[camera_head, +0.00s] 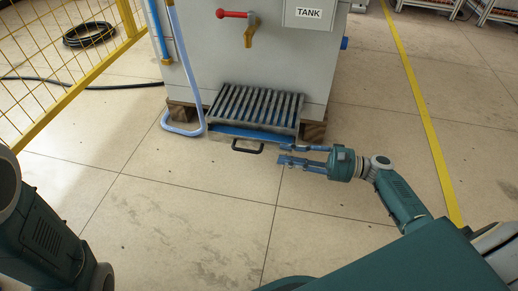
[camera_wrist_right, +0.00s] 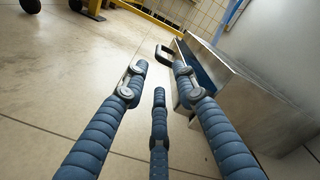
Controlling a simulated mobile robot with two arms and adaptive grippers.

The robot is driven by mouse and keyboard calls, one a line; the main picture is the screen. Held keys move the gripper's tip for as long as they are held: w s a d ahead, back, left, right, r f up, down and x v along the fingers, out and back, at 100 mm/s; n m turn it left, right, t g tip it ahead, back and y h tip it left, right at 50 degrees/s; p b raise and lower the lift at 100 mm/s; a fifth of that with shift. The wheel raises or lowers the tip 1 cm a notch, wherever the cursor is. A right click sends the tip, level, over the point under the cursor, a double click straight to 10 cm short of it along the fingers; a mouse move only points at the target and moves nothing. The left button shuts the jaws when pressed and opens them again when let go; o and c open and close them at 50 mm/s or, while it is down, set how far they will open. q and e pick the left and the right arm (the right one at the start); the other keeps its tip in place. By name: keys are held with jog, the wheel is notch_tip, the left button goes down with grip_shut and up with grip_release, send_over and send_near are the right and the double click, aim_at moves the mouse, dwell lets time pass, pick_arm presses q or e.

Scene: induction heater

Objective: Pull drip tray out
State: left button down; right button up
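The drip tray (camera_head: 250,131) is a low metal box with a slatted top, set at the foot of the grey tank cabinet. Its black handle (camera_head: 248,148) sticks out at the front; the handle (camera_wrist_right: 166,53) also shows in the right wrist view, ahead of the fingers. My right gripper (camera_head: 282,154) is to the right of the handle, apart from it, with its fingers pointing left. In the right wrist view its blue ribbed fingers (camera_wrist_right: 157,80) are spread with nothing between them. My left gripper is outside the views; only part of my left arm shows.
The tank cabinet (camera_head: 262,60) stands on wooden blocks and has a red-handled tap (camera_head: 235,15). A pale blue hose (camera_head: 196,90) runs down just left of the tray. A yellow fence (camera_head: 65,65) is at left. The tiled floor before the tray is clear.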

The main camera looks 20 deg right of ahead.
aim_at(254, 152)
jog(key=b+x, duration=0.4)
jog(key=x, duration=0.5)
jog(key=shift+s+a, duration=0.1)
jog(key=shift+s, duration=0.05)
jog(key=shift+w+a, duration=0.35)
jog(key=shift+a, duration=0.2)
jog(key=shift+r, duration=0.1)
grip_shut()
